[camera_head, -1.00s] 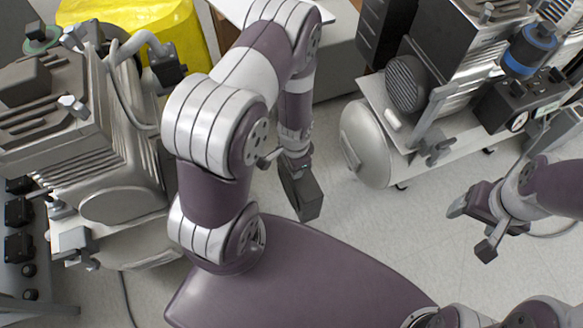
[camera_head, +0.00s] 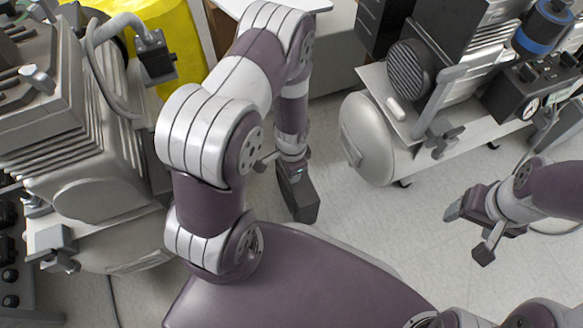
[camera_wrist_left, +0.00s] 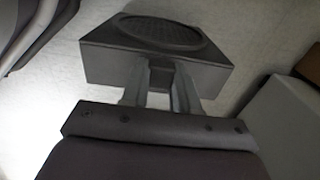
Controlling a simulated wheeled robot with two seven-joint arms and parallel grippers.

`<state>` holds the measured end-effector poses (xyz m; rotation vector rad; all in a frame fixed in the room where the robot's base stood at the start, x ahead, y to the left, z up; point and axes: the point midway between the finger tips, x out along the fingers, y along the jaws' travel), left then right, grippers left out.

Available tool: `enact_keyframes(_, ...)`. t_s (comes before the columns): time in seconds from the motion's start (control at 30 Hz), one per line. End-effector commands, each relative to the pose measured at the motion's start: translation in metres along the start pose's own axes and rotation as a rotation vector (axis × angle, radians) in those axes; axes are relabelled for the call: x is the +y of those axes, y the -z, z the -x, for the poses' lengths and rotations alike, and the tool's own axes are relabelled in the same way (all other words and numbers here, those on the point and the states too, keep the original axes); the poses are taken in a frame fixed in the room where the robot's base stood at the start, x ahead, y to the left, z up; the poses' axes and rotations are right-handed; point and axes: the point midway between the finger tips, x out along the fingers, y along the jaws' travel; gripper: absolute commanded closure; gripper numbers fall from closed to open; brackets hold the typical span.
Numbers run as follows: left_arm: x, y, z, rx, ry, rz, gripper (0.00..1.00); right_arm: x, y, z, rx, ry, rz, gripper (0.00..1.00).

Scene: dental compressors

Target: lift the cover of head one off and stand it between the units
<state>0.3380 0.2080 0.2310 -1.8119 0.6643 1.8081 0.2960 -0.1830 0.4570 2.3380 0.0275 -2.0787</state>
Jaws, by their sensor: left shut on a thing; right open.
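The cover (camera_head: 301,196) is a dark grey box-shaped piece, held low over the floor between the two compressor units. In the left wrist view the cover (camera_wrist_left: 155,50) shows a round ribbed disc on one face. My left gripper (camera_wrist_left: 160,88) is shut on its near edge; in the head view this gripper (camera_head: 291,168) is partly hidden by the arm and the cover. Whether the cover touches the floor cannot be told. The left unit (camera_head: 85,150) and the right unit (camera_head: 440,85) stand on either side. My right gripper (camera_head: 468,230) is open and empty at the right.
A yellow bag or bin (camera_head: 170,45) stands behind the left unit. A silver tank (camera_head: 365,135) of the right unit is near the cover. Bare floor (camera_head: 375,220) lies between the cover and my right gripper. A grey box (camera_wrist_left: 280,130) shows at the right in the left wrist view.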

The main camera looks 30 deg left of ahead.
Motion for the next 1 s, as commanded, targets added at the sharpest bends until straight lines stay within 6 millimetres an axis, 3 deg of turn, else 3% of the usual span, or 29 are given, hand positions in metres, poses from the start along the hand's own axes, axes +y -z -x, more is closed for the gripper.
enact_keyframes(1.0, -0.0007, 0.0002, 0.0026, 0.001, 0.001, 0.000, 1.00, 0.0000, 0.0011, 0.0088, 0.000, 0.000, 0.000, 0.28)
